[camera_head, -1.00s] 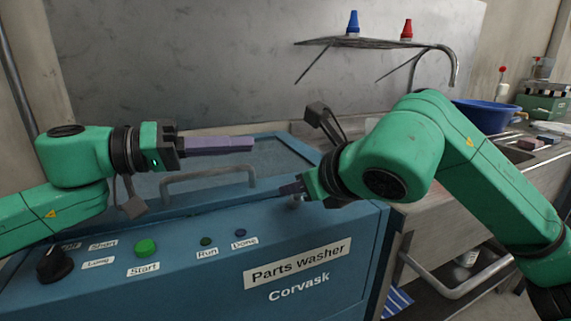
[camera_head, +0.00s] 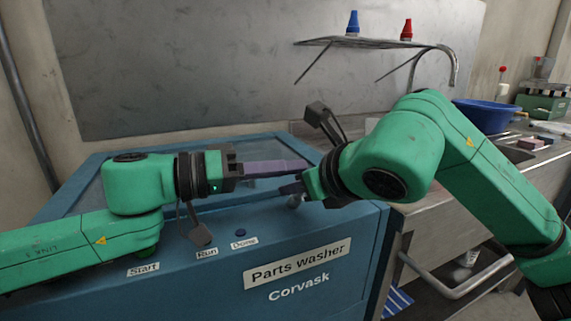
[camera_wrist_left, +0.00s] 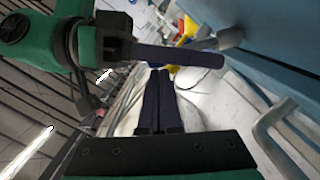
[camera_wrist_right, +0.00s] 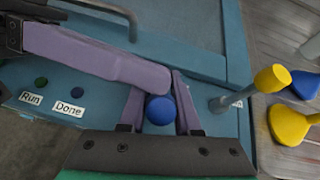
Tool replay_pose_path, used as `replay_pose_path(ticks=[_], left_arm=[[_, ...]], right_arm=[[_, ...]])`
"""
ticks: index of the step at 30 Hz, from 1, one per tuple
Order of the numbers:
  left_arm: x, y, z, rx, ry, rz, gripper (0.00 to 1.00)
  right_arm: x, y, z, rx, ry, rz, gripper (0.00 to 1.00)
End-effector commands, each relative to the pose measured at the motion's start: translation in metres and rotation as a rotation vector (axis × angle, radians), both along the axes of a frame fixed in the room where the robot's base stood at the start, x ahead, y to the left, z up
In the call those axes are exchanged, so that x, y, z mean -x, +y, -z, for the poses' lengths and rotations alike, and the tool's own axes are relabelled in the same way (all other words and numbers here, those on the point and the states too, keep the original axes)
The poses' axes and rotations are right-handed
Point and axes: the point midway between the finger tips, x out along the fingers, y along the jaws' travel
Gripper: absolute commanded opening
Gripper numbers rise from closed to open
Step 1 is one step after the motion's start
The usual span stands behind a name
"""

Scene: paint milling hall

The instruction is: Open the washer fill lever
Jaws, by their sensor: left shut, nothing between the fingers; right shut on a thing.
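The blue parts washer (camera_head: 310,225) stands in front of me. My right gripper (camera_wrist_right: 160,108) is shut on a round blue knob (camera_wrist_right: 159,110) near the washer's right front corner. Whatever carries the knob is hidden. In the head view my right gripper (camera_head: 285,188) points left, low over the washer's edge. My left gripper (camera_head: 305,166) is shut and empty, reaching right across the washer, close to the right gripper. Its fingers show from above in the right wrist view (camera_wrist_right: 105,57). A grey rod with a yellow knob (camera_wrist_right: 271,78) sits right of the right gripper; which part is the fill lever is unclear.
The lid handle (camera_wrist_right: 98,10) lies behind my left gripper. The front panel carries Run and Done labels (camera_head: 244,243) and lamps. At right are a sink counter (camera_head: 430,220) with a blue basin (camera_head: 487,115) and a metal bar handle (camera_head: 465,285).

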Motion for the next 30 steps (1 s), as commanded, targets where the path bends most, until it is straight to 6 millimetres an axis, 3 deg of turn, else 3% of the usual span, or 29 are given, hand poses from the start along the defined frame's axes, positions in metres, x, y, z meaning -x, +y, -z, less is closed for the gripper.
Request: replay_pose_path(ticks=[8,9,11,23,30], left_arm=[[0.009,-0.005,0.007,-0.014,-0.026,0.014,0.00],[0.009,-0.005,0.007,-0.014,-0.024,0.016,0.00],[0.008,-0.005,0.007,-0.014,-0.024,0.014,0.00],[0.006,-0.003,0.005,-0.010,-0.026,0.006,0.00],[0.006,-0.003,0.004,-0.010,-0.026,0.005,0.00]], right_arm=[[0.000,0.000,0.000,-0.001,-0.001,0.001,0.00],[-0.001,0.000,0.000,-0.001,-0.002,0.001,0.39],[-0.001,0.000,0.000,-0.001,-0.002,0.001,0.60],[0.006,-0.003,-0.005,-0.001,-0.002,0.001,0.60],[0.051,-0.023,-0.037,0.000,-0.007,0.002,0.60]])
